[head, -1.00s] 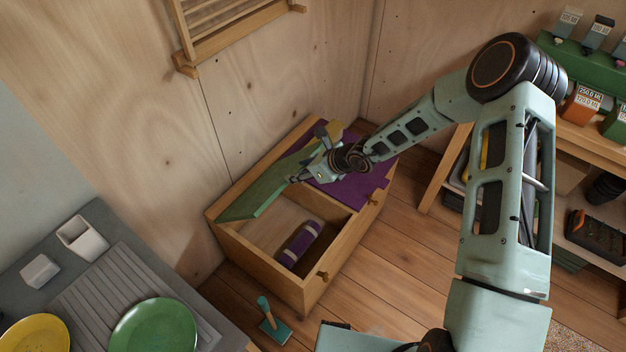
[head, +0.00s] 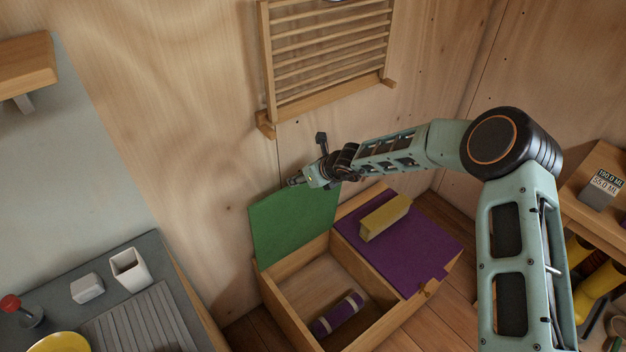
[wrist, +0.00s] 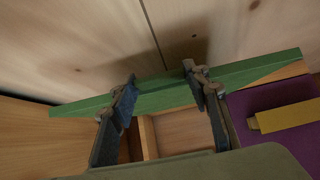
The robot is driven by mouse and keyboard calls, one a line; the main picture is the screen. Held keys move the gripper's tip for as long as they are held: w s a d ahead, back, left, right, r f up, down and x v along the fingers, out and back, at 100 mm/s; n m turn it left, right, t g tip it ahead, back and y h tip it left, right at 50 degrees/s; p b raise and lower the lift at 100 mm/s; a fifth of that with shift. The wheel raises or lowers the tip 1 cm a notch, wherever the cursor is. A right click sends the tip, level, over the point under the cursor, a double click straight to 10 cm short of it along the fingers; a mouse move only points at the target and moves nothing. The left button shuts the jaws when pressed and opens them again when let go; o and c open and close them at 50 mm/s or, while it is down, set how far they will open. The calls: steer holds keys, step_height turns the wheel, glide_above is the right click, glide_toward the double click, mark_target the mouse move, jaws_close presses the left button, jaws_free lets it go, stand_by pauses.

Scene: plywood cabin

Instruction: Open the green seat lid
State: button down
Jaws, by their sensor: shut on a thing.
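The green seat lid (head: 292,226) stands raised, near upright, at the back of the wooden bench box, close to the plywood wall. Its edge crosses the wrist view (wrist: 165,93). My gripper (head: 293,182) is shut on the lid's upper edge; in the wrist view its two dark fingers (wrist: 160,88) reach the edge. The left compartment (head: 287,282) below is uncovered, and a purple roll with pale bands (head: 338,314) lies in it. How the fingers bear on the lid's far face is hidden.
The purple lid (head: 400,250) covers the right compartment, with a yellow block (head: 384,218) on it. A slatted wooden rack (head: 328,62) hangs on the wall above my gripper. A grey counter (head: 70,275) stands at the left.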

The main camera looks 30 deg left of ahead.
steer(key=shift+a+r, duration=0.15)
steer(key=shift+a, duration=0.15)
steer(key=c, duration=1.3)
jaws_free()
steer(key=shift+o, duration=1.1)
steer(key=shift+d, duration=0.1)
steer(key=shift+d, duration=0.1)
steer(key=v, duration=1.1)
steer(key=shift+d+r, duration=0.25)
steer(key=shift+r, duration=0.05)
steer(key=shift+s, duration=0.1)
